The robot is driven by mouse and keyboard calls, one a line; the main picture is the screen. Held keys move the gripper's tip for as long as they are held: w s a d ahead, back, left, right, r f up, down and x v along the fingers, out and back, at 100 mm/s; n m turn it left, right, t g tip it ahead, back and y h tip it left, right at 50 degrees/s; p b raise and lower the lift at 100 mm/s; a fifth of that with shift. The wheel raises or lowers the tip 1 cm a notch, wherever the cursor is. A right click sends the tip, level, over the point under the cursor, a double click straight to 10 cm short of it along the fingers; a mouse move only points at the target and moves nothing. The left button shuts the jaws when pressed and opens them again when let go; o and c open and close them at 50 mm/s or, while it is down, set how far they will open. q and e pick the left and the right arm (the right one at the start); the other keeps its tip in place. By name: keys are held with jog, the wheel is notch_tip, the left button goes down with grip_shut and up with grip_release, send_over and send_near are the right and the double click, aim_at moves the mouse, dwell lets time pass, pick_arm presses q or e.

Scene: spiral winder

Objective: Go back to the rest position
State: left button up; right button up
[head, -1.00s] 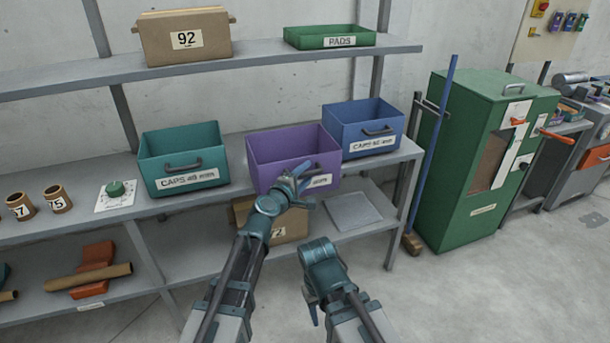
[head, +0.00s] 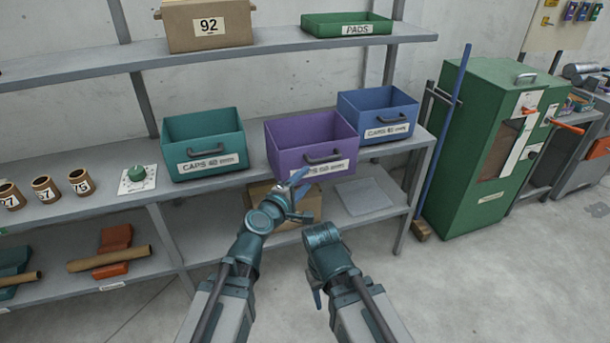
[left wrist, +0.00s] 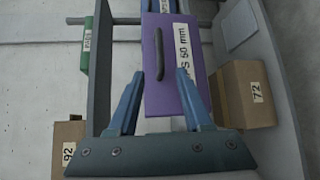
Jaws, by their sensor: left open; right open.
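My left gripper (head: 300,190) is open, just below and in front of the purple bin (head: 283,152) on the middle shelf, overlapping its lower front in the head view. The left wrist view shows its two fingers (left wrist: 158,100) spread, with the purple bin (left wrist: 180,80) and its dark handle (left wrist: 159,52) beyond and nothing held. My right gripper (head: 317,297) is open and lower, in front of the shelving; its fingers are mostly hidden behind its own wrist.
A teal bin (head: 201,128) and a blue bin (head: 375,106) flank the purple one. A cardboard box (head: 262,193) and a grey plate (head: 362,196) are on the lower shelf. A green cabinet (head: 485,150) stands right. Floor (head: 440,290) at lower right is clear.

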dwell(0.4)
pick_arm(q)
jog(key=s+a+f+m+g+y, duration=0.1)
jog(key=s+a+f+m+g, duration=0.1)
jog(key=s+f+m+g, duration=0.4)
jog(key=s+a+f+m+g+y, duration=0.1)
jog(key=a+f+m+g, duration=0.15)
jog(key=f+m, duration=0.35)
jog(key=s+a+f+m+g+y, duration=0.2)
jog(key=s+a+f+g+y, duration=0.45)
jog(key=s+a, duration=0.5)
jog(key=s+d+r+m+p, duration=0.4)
jog(key=d+r+p, duration=0.6)
jog(key=r+p, duration=0.1)
jog(key=shift+p, duration=0.3)
jog(key=shift+r, duration=0.1)
